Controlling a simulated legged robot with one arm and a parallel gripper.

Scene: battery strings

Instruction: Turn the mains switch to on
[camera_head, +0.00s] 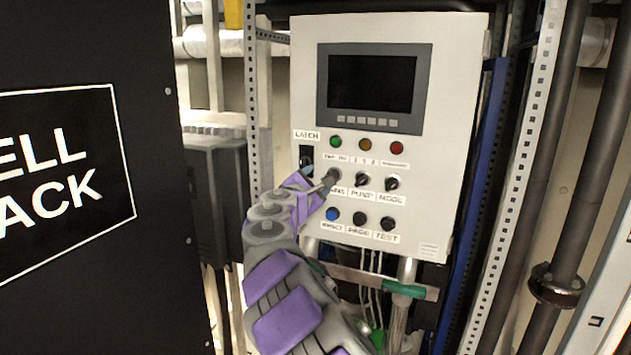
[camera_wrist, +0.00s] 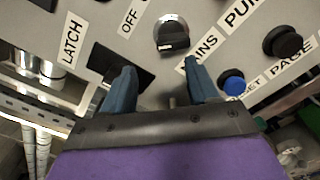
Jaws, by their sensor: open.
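The mains switch (camera_wrist: 171,35) is a rotary knob with a silver-grey round face and a black grip. It sits on the panel above the MAINS label, and an OFF label shows to its left in the wrist view. In the head view the mains switch (camera_head: 335,173) is partly covered by my gripper. My gripper (camera_wrist: 160,75) is open and empty, its two blue-grey fingers pointing at the panel just below the knob, apart from it in the wrist view. In the head view my gripper (camera_head: 323,186) is at the panel's left side. The switch's exact setting is hard to read.
The light control panel (camera_head: 455,110) carries a dark screen (camera_head: 370,82), PUMP knob (camera_head: 361,179), MODE knob (camera_head: 392,183), and a blue button (camera_head: 332,214) close below my gripper. A black LATCH switch (camera_head: 306,155) is at left. A black cabinet (camera_head: 90,250) fills the left side.

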